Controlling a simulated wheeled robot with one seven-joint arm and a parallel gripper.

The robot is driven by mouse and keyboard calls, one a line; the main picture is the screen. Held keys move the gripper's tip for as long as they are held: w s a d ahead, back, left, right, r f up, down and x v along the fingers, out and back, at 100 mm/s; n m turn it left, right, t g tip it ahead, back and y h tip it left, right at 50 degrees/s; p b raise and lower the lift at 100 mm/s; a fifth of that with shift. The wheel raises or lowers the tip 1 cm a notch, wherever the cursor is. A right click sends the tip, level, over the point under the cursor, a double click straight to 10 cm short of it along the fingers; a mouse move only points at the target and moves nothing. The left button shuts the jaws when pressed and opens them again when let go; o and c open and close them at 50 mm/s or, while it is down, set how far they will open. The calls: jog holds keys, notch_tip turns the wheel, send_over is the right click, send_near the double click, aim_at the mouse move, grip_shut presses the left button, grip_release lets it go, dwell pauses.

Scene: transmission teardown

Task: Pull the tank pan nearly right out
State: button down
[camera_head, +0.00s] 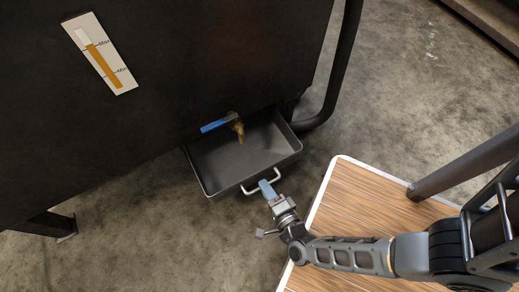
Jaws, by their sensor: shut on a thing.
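The tank pan (211,181) is a dark grey open tray with a light rim. It sticks out from beneath the front of the black tank (120,120), low down. Its back part is hidden under the tank. A white bar handle (247,190) is on the pan's front edge. My gripper (265,186) is shut on this handle, with its blue fingertips at the handle's right part. My arm reaches in from the lower right. The inside of the pan looks empty.
A brass tap with a blue lever (215,125) hangs from the tank above the pan. A wood-topped platform with a white edge (322,196) is at the lower right. A black curved tube (342,75) stands right of the tank. Bare concrete floor lies in front of the pan.

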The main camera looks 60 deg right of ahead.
jog(key=shift+f+v, duration=0.15)
jog(key=shift+v, duration=0.55)
jog(key=shift+f+v, duration=0.1)
jog(key=shift+v, duration=0.55)
jog(key=shift+s, duration=0.1)
jog(key=c, duration=1.2)
grip_release()
jog(key=shift+o, duration=0.2)
jog(key=p+v, duration=0.1)
jog(key=v, duration=0.6)
jog(key=shift+s+a, duration=0.2)
jog(key=shift+s, duration=0.05)
jog(key=shift+r, duration=0.1)
